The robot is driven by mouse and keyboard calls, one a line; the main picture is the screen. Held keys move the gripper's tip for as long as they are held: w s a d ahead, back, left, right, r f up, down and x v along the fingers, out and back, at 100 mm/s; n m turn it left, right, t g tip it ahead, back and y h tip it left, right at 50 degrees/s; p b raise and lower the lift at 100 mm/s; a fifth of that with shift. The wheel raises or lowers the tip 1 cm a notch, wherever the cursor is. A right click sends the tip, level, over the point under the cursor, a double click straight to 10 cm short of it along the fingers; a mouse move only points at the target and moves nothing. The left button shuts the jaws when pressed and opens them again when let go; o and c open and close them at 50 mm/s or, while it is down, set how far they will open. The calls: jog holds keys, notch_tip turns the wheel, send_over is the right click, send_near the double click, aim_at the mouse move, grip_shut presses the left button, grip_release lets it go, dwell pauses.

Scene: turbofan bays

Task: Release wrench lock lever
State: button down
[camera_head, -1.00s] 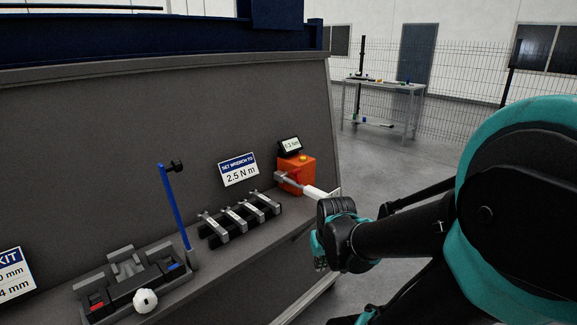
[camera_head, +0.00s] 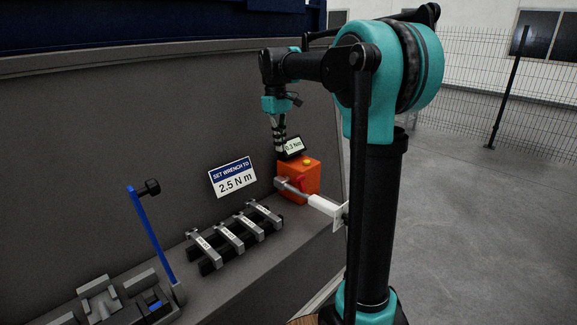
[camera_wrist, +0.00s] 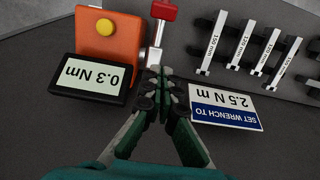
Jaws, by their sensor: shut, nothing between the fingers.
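The torque wrench (camera_head: 318,202) has a silver head at the orange tester box (camera_head: 305,182) and a white handle reaching right, partly behind my arm. A small red lever (camera_head: 300,182) shows by the wrench head. In the wrist view the red lever (camera_wrist: 164,11) tops a silver shaft (camera_wrist: 155,55), beside the orange box (camera_wrist: 108,42) with its yellow button. My gripper (camera_head: 280,150) points down behind the box, by the display. In the wrist view my gripper (camera_wrist: 160,82) is shut and empty, its tips close to the shaft's near end and apart from the lever.
A display (camera_head: 293,146) reading 0.3 Nm stands behind the box. A sign (camera_head: 233,178) says to set the wrench to 2.5 N m. Several silver bars lie on a black rack (camera_head: 238,240). A blue post (camera_head: 150,235) stands left. A tall back panel (camera_head: 120,130) limits room behind.

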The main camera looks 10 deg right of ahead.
aim_at(301, 183)
jog(key=shift+f, duration=0.1)
jog(key=f, duration=0.9)
jog(key=shift+s+d+f, duration=0.3)
jog(key=shift+s, duration=0.1)
jog(key=shift+s+d+r, duration=0.2)
jog(key=shift+s+d, duration=0.1)
jog(key=shift+s, duration=0.15)
jog(key=shift+s+d+r, duration=0.2)
jog(key=shift+s+d, duration=0.1)
jog(key=shift+s, duration=0.15)
jog(key=shift+s+d+r, duration=0.35)
jog(key=shift+s+d, duration=0.15)
jog(key=shift+s, duration=0.1)
